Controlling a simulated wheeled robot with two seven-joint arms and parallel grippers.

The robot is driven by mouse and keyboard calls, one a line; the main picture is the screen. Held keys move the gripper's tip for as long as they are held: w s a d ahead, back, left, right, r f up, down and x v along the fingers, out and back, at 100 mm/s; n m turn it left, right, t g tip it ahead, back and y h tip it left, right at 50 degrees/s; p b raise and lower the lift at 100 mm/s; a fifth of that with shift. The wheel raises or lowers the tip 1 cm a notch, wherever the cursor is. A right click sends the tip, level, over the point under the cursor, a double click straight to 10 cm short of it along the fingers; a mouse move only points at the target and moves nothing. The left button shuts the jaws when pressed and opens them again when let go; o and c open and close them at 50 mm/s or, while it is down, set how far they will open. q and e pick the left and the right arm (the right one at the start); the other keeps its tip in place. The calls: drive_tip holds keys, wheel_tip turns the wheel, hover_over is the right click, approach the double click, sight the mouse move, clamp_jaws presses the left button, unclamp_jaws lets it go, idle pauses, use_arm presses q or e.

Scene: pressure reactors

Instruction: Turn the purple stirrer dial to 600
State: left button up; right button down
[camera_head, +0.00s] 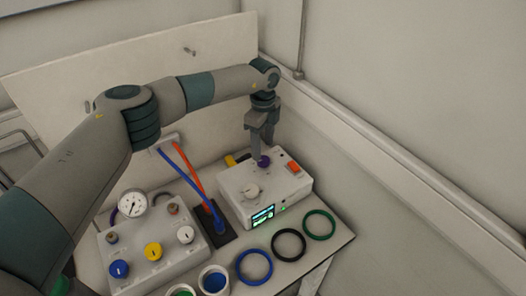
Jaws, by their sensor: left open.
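The purple stirrer dial (264,161) sits on top of a white control box (240,181), near its back. My left gripper (262,152) points down right at the dial, its fingers apart. I cannot tell whether the fingers touch the dial. A white dial (251,191), an orange-red switch (293,167) and a lit green display (263,215) are also on the box. The dial's scale is too small to read. My right gripper does not show.
Blue (254,267), black (288,245) and green (319,224) rings lie in front of the box. A panel with a gauge (133,203) and several knobs stands left. Blue and orange hoses (190,176) run between them. Walls rise behind and right.

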sight(263, 159)
use_arm(q)
wheel_tip(263, 159, down, 4)
drive_tip(key=shift+r+p, duration=0.1)
drive_tip(key=shift+p, duration=0.35)
drive_tip(key=shift+f, duration=0.65)
drive_tip(key=c, duration=1.1)
drive_tip(key=shift+o, duration=0.2)
